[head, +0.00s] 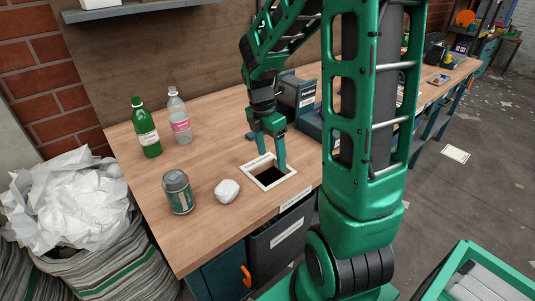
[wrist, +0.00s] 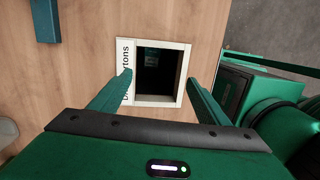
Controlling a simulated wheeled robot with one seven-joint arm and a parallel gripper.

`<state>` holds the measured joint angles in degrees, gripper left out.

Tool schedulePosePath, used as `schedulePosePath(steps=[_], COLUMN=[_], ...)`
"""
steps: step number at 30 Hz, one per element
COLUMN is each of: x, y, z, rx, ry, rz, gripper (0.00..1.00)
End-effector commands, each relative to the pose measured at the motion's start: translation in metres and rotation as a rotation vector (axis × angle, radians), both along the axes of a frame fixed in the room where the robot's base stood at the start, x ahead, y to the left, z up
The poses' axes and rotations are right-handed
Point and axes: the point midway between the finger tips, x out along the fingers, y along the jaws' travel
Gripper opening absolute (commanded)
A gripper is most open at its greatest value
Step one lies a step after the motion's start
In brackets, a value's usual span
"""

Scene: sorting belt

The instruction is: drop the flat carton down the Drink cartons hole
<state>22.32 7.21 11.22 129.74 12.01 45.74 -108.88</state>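My gripper (head: 267,152) is open and empty above the Drink cartons hole, its two fingers wide apart. In the wrist view the fingertips of my gripper (wrist: 160,76) lie either side of the opening. The hole has a white frame (wrist: 181,82) with partly covered lettering ending in "rtons"; the frame also shows on the bench in the head view (head: 288,176). The inside is dark, with a faint greyish shape low in it that I cannot identify. I see no flat carton clearly in either view.
A green bottle (head: 147,132), a clear bottle with a pink label (head: 180,122), a dark can (head: 178,193) and a white crumpled lump (head: 227,190) stand on the wooden bench (head: 205,160). A dark boxy device (head: 297,92) is behind my gripper. A sack of white waste (head: 70,200) stands left.

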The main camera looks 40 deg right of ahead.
Motion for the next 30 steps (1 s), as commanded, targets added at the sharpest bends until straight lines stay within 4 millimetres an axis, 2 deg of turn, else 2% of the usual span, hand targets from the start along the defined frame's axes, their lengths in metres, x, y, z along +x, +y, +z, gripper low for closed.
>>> schedulePosePath(steps=[5, 8, 21, 25, 30], x=[0.001, 0.002, 0.010, 0.011, 0.011], y=[0.000, 0.001, 0.010, 0.012, 0.013], z=[0.002, 0.010, 0.085, 0.099, 0.106], rx=[0.000, -0.001, -0.001, -0.001, 0.000], ry=[-0.001, -0.003, -0.003, -0.002, 0.001], rz=[0.001, 0.001, 0.002, 0.002, 0.002], gripper=[0.70, 0.70, 0.70, 0.70, 0.70])
